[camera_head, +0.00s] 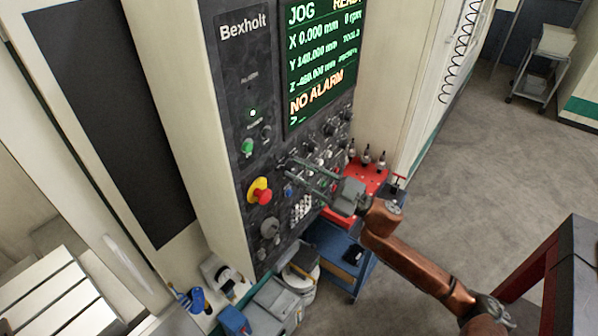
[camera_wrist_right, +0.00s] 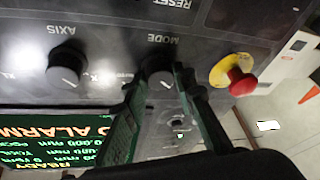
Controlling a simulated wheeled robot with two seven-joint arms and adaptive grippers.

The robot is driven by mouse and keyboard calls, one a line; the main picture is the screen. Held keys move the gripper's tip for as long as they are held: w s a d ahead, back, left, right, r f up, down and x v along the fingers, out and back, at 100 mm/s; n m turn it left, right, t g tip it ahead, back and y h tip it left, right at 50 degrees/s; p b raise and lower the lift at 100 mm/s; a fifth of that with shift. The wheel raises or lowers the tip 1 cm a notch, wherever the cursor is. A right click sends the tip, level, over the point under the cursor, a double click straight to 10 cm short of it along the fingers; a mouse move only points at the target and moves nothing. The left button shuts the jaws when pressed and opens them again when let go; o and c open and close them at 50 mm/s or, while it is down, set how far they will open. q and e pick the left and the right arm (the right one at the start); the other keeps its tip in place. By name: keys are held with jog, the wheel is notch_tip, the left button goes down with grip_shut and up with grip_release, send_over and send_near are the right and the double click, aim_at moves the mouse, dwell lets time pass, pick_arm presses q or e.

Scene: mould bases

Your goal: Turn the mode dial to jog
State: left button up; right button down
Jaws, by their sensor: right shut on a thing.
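The mode dial (camera_wrist_right: 158,70) is a black round knob beside the word MODE, which reads upside down in the right wrist view. My right gripper (camera_wrist_right: 158,88) has its fingers on either side of the dial, shut on it. In the head view my right gripper (camera_head: 304,172) reaches to the control panel (camera_head: 238,85) from the right, and its fingers hide the knob there. The screen (camera_head: 322,60) shows JOG at its top left and NO ALARM lower down. My left gripper is not in view.
A red and yellow emergency stop (camera_head: 259,190) sticks out left of my right gripper; it also shows in the right wrist view (camera_wrist_right: 240,80). The axis dial (camera_wrist_right: 66,64) is on the gripper's other side. A red tool tray (camera_head: 372,178) stands below right.

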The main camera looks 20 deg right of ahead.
jog(key=shift+n, duration=0.9)
jog(key=c, duration=1.6)
grip_release()
jog(key=shift+d, duration=0.1)
jog(key=v, duration=1.2)
jog(key=shift+w, duration=0.15)
jog(key=shift+d, duration=0.1)
